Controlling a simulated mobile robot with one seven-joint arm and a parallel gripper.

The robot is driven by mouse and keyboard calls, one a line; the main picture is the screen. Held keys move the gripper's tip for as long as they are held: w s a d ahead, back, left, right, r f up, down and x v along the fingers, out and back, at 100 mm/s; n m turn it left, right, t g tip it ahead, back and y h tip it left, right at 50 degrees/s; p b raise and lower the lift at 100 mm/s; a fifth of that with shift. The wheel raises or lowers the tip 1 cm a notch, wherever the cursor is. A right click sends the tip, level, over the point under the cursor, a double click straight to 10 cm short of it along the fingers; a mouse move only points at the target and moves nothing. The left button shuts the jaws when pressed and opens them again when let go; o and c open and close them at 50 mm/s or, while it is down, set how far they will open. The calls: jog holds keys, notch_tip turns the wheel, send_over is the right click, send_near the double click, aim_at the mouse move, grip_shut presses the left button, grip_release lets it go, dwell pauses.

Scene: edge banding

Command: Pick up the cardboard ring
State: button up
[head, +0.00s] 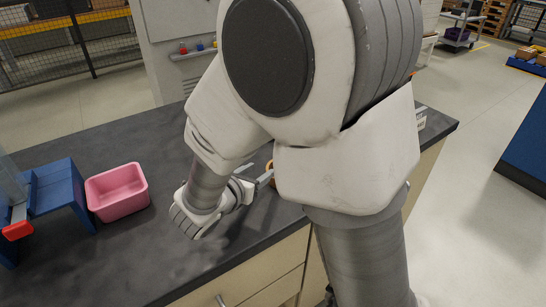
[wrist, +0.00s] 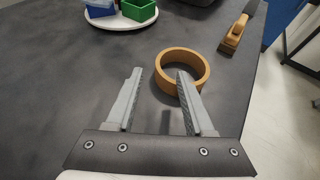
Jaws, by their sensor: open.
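The cardboard ring (wrist: 203,61) is a brown band on the dark worktop, just ahead of my gripper's fingertips in the wrist view. My gripper (wrist: 158,75) is open and empty, with its two grey fingers apart. The right fingertip overlaps the near left part of the ring in the picture; I cannot tell whether it touches or is inside it. In the head view, a small part of the ring (head: 270,165) shows beside my arm, which hides the rest.
A white round tray (wrist: 120,21) with a blue bin (wrist: 100,9) and a green bin (wrist: 138,10) stands beyond. A wooden-handled brush (wrist: 234,35) lies right of the ring, near the worktop edge. A pink bin (head: 117,191) stands beside a blue stand (head: 57,190) at left.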

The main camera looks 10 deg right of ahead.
aim_at(269, 165)
jog(key=b+x, duration=0.1)
jog(key=x, duration=0.5)
jog(key=shift+w+d, duration=0.25)
grip_shut()
